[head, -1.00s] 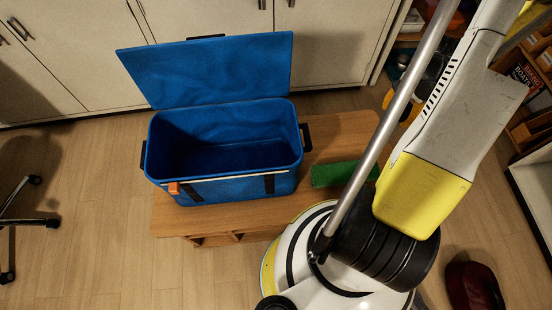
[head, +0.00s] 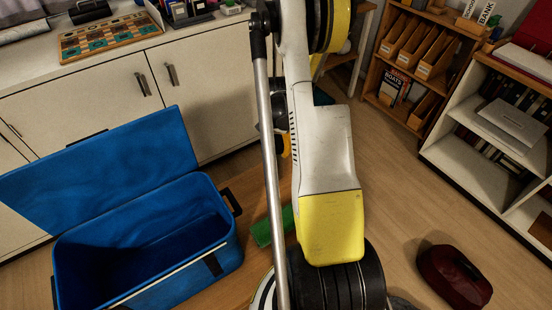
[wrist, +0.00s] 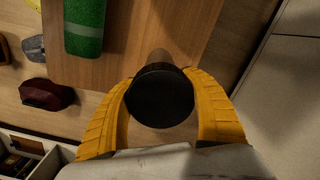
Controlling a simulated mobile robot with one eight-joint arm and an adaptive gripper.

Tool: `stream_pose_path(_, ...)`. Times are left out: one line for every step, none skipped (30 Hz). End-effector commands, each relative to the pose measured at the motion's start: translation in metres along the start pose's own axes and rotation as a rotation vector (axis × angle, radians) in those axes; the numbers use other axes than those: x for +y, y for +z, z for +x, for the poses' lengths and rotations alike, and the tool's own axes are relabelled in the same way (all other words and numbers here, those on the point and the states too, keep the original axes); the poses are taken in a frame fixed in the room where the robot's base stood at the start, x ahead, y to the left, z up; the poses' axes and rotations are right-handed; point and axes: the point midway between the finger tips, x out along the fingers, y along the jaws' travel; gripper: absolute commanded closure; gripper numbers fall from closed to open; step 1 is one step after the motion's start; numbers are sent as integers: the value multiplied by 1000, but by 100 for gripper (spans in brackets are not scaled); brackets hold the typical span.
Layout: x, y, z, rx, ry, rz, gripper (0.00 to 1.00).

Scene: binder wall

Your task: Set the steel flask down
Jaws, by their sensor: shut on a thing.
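In the wrist view my gripper (wrist: 162,100) has its two yellow fingers closed around the flask (wrist: 160,95). I see the flask end-on: a round black top, with a brownish part of it or something behind it showing just beyond. Its steel side is hidden. The wooden bench top (wrist: 140,50) lies below and beyond it; I cannot tell whether the flask touches it. In the head view my arm covers most of the gripper and flask.
A blue open cooler box (head: 160,255) stands on the bench (head: 255,190) at left. A dark red bag (head: 452,275) is on the floor. White cabinets (head: 90,100) stand behind; shelves (head: 420,60) are at right.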

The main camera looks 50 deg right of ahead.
Motion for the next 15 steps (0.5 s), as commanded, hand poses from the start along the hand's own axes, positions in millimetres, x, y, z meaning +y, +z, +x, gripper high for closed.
stream_pose_path(0,0,7,0,0,0,89)
stream_pose_path(0,0,11,0,0,0,89)
stream_pose_path(0,-1,18,0,0,0,89)
stream_pose_path(0,-1,24,0,0,0,89)
stream_pose_path(0,-1,29,0,0,0,89)
stream_pose_path(1,-1,35,0,0,0,89)
stream_pose_path(1,-1,38,0,0,0,89)
stream_pose_path(1,-1,39,0,0,0,89)
stream_pose_path(1,-1,40,0,0,0,89)
stream_pose_path(1,-1,39,0,0,0,89)
stream_pose_path(1,-1,38,0,0,0,89)
stream_pose_path(1,-1,37,0,0,0,89)
stream_pose_path(1,-1,37,0,0,0,89)
stream_pose_path(1,-1,37,0,0,0,89)
stream_pose_path(1,-1,37,0,0,0,89)
